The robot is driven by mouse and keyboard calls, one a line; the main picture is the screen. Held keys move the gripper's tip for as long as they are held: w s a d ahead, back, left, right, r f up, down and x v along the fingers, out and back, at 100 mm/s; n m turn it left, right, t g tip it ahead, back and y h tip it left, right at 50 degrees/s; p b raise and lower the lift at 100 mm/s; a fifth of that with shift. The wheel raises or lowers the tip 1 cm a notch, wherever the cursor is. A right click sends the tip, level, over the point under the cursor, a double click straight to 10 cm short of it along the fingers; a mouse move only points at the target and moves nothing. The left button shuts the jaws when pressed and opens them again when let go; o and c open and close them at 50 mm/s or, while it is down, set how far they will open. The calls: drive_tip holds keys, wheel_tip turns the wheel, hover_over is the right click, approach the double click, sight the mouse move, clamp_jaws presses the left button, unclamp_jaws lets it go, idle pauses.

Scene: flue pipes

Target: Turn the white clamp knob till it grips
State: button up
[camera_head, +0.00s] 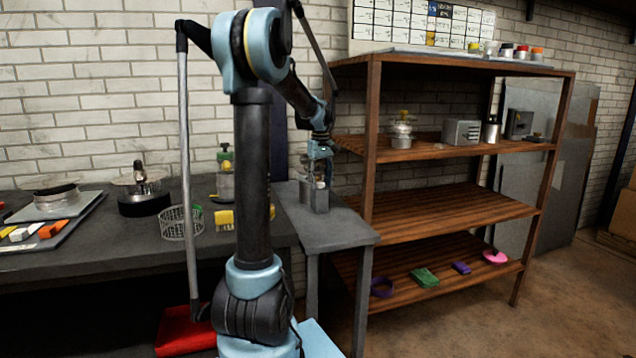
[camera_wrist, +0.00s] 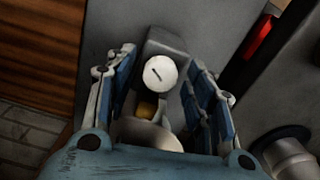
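The white clamp knob (camera_wrist: 160,73) shows in the wrist view as a round white disc with a dark slanted mark on its face. It sits on a grey clamp block (camera_wrist: 163,42); the block also shows in the head view (camera_head: 314,198) on a small grey side table. My gripper (camera_wrist: 158,68) is open, with one blue-padded finger on each side of the knob. Gaps show between both fingers and the knob. In the head view my gripper (camera_head: 320,158) points down just above the block. A rounded pale part and a small yellow-brown piece show below the knob, partly hidden.
The side table (camera_head: 335,228) stands between a dark workbench (camera_head: 100,254) and a wooden shelf (camera_head: 440,210). A wire basket (camera_head: 182,222), a yellow block (camera_head: 231,217) and a canister stand on the bench to the left. The side table's front is clear.

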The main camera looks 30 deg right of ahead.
drive_tip(key=c, duration=0.9)
drive_tip(key=shift+c, duration=0.2)
drive_tip(key=shift+a+m, duration=0.1)
drive_tip(key=shift+m, duration=2.2)
drive_tip(key=o, duration=1.1)
drive_tip(key=shift+c, duration=0.2)
